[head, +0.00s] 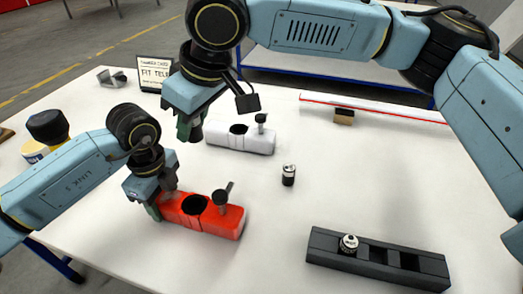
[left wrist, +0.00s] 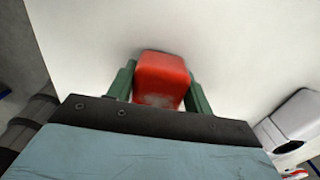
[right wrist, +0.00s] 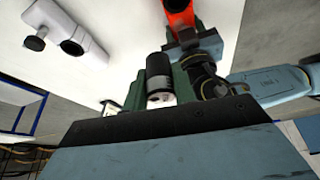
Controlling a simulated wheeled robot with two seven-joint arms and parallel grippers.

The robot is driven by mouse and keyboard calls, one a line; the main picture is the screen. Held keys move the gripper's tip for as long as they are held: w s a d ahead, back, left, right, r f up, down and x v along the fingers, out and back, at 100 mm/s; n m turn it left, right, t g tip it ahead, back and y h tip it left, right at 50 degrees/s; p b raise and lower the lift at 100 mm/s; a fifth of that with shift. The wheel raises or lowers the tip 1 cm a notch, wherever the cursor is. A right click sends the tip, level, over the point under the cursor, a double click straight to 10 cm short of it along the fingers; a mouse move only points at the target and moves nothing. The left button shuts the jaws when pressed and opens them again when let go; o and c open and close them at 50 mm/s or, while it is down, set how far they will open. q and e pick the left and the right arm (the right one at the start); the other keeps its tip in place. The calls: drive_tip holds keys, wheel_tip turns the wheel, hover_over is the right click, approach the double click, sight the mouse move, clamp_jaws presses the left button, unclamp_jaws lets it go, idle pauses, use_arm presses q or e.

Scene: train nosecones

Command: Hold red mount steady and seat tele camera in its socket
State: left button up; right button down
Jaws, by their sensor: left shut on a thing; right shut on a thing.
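The red mount (head: 219,219) lies on the white table with a dark round socket (head: 195,204) in its top and a black-headed lever beside the socket. My left gripper (head: 164,202) is shut on its left end; the left wrist view shows the red end (left wrist: 161,78) between the green fingers. My right gripper (head: 188,130) is above the table, behind and higher than the red mount. It is shut on a dark cylinder with a pale end, seemingly the tele camera (right wrist: 158,72). The socket looks empty. The cylinder is mostly hidden in the head view.
A white mount (head: 240,139) lies behind the red one. A dark tray (head: 322,241) at front right holds another camera (head: 348,243). A sign (head: 155,72) reading "FIT TELE" stands at the back left.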

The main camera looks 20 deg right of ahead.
drive_tip(key=w+d+f+m+t+h, duration=0.1)
drive_tip(key=w+d+f+m, duration=0.1)
drive_tip(key=w+d+m, duration=0.3)
drive_tip(key=w+d+f+m+h, duration=0.1)
drive_tip(key=w+d+f+m, duration=0.1)
drive_tip(key=d, duration=0.5)
drive_tip(key=m+h, duration=0.3)
drive_tip(key=m, duration=0.5)
hover_over(296, 149)
drive_tip(key=s, duration=0.1)
drive_tip(key=f, duration=1)
drive_tip(key=shift+s+a+f, duration=0.2)
drive_tip(key=shift+a+f, duration=0.15)
drive_tip(key=shift+f, duration=2.05)
drive_tip(key=shift+f, duration=0.15)
drive_tip(key=c, duration=1.1)
unclamp_jaws()
drive_tip(key=shift+c, duration=0.2)
